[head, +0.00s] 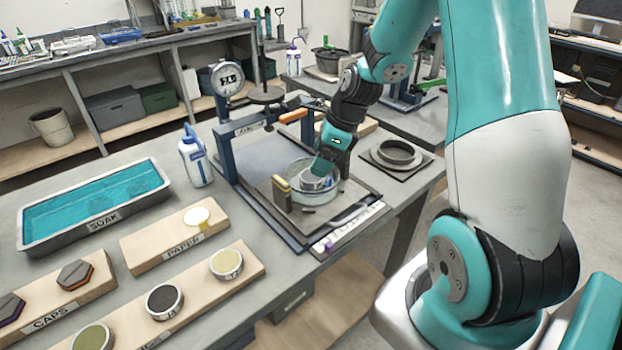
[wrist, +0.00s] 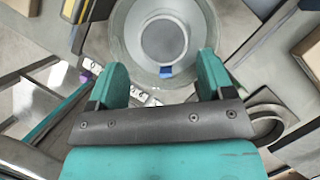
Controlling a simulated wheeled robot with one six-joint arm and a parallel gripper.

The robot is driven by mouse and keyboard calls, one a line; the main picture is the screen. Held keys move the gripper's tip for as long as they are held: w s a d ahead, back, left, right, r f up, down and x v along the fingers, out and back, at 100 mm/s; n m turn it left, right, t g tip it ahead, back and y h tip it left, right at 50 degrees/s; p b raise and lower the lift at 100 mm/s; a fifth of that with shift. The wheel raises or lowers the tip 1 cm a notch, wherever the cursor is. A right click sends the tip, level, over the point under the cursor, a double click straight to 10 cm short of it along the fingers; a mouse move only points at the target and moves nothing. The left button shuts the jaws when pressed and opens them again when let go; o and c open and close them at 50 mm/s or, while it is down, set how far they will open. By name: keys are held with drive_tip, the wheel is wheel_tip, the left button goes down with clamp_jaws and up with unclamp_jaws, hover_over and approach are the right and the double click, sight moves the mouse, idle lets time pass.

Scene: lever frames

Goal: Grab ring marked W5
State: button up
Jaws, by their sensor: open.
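My gripper (head: 326,165) is over the round clear dish (head: 294,188) on the metal press frame. In the wrist view my gripper (wrist: 160,75) shows two teal fingers spread apart with nothing between them. A grey ring-like round piece (head: 311,182) is in the dish, partly hidden by my gripper; it also shows in the wrist view (wrist: 164,38), just ahead of the fingertips, with a blue spot at its near edge. Another grey ring (head: 396,151) sits on a dark square plate at right. I cannot read a W5 mark on any ring.
A dial gauge (head: 226,77) and post rise behind the dish. A yellow-black block (head: 281,194) stands beside it. A white bottle (head: 194,160), a SOAK tray (head: 60,238) of blue liquid and wooden boards with round pieces (head: 165,301) lie left.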

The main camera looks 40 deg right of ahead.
sight(312, 178)
drive_tip(key=x, duration=0.5)
drive_tip(key=shift+w+d+f+p, duration=0.1)
drive_tip(key=shift+d+f+p, duration=0.05)
drive_tip(key=shift+f+p, duration=0.15)
drive_tip(key=shift+r, duration=0.1)
drive_tip(key=c, duration=0.8)
